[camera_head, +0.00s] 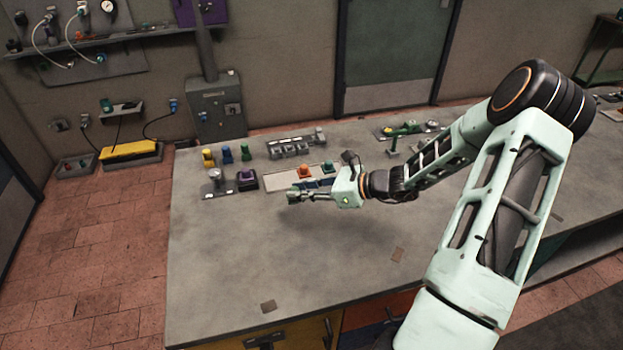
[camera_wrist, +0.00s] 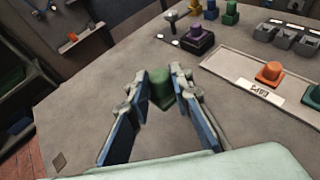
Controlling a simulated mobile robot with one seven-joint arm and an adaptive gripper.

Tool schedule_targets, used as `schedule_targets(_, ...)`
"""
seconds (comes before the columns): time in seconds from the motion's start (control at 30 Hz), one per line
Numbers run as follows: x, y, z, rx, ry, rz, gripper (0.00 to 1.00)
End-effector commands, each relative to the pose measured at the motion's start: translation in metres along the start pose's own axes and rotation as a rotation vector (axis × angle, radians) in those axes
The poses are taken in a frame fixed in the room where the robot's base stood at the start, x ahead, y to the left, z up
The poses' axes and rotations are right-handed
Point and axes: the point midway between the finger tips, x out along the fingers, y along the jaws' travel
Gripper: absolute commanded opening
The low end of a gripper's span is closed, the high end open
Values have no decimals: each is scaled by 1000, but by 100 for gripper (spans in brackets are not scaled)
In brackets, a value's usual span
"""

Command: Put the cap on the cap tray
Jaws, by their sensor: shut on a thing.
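My gripper (camera_wrist: 160,82) is shut on a green cap (camera_wrist: 161,92), which sits between the fingertips in the wrist view. In the head view my gripper (camera_head: 300,196) is over the table, just in front of the tray; the green cap is small and dark there. The pale cap tray (camera_wrist: 218,66) lies to the right in the wrist view, with a label reading CAPS (camera_wrist: 261,91). An orange cap (camera_wrist: 269,74) stands on it. In the head view the tray (camera_head: 278,183) is partly hidden by my gripper and wrist.
A purple-topped block (camera_wrist: 197,38) stands left of the tray. Yellow (camera_head: 209,158), blue (camera_head: 227,155) and green (camera_head: 245,153) pieces stand behind it. A grey fixture row (camera_head: 290,146) lies behind the tray. The table's front left (camera_head: 215,260) is clear.

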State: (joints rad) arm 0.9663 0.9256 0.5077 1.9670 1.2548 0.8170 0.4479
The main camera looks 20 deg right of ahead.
Motion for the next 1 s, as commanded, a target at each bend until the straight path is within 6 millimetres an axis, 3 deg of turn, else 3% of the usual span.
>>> schedule_targets(0.03, 16, -19, -10, -6, 1, -1, 0)
schedule_targets(0.23, 58, -85, -8, 2, 8, -9, 0)
schedule_targets(0.5, 120, -150, 20, 1, 11, -11, 0)
schedule_targets(0.73, 177, -177, 62, -6, 5, -4, 0)
schedule_targets(1.0, 228, -176, 116, -14, -8, 7, 0)
